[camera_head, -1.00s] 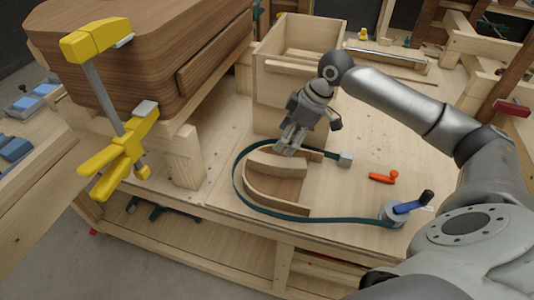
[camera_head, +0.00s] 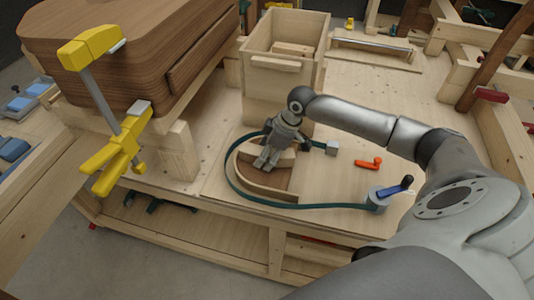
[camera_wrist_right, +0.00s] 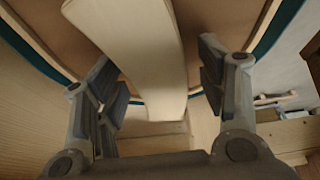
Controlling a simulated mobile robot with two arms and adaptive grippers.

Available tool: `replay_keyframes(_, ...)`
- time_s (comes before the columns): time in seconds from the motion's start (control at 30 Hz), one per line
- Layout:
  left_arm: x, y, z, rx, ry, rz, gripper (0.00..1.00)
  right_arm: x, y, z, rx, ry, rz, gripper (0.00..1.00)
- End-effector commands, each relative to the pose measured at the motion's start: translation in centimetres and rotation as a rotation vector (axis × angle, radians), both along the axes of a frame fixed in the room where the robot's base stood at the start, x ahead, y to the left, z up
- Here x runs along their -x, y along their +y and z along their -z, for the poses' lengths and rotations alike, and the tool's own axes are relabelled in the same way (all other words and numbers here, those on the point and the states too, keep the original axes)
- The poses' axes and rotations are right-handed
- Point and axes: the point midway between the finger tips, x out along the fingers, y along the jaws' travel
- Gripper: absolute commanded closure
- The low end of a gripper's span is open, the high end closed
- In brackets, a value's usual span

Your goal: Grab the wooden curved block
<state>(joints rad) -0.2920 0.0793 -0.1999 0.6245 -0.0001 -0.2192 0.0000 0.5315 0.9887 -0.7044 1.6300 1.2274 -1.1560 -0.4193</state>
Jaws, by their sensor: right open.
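The pale wooden curved block (camera_head: 286,157) lies at the curved form (camera_head: 262,189) on the workbench, partly hidden by my right gripper in the head view. My right gripper (camera_head: 266,164) points down over it. In the right wrist view, the pale block (camera_wrist_right: 135,45) runs lengthwise between the two spread fingers of my right gripper (camera_wrist_right: 160,90), with a gap on each side. The fingers are open and hold nothing. My left gripper is not in view.
A teal band (camera_head: 232,180) loops around the form, ending at a clamp with a blue handle (camera_head: 390,192). An orange tool (camera_head: 368,163) lies to the right. A wooden box (camera_head: 282,78) stands behind. A yellow clamp (camera_head: 120,150) grips the brown block at left.

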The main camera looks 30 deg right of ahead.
Motion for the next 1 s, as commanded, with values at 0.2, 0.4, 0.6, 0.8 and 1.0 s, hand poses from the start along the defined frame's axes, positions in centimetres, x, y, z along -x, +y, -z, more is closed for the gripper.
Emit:
replay_keyframes(0.2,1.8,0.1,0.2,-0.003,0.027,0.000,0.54,0.0,0.0,0.0,0.000,0.000,0.001,0.52)
replay_keyframes(0.4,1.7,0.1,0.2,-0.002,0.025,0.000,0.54,0.0,0.0,0.0,0.000,0.000,0.001,0.78)
replay_keyframes(0.6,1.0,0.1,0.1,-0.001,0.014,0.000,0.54,0.0,0.0,-0.1,-0.001,0.000,0.001,0.90)
replay_keyframes(0.8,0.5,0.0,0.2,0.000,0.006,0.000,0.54,0.0,-0.1,-0.2,0.000,-0.001,0.001,0.90)
replay_keyframes(1.0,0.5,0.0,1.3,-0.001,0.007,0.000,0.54,-0.1,-0.1,-1.3,0.000,-0.003,0.001,0.90)
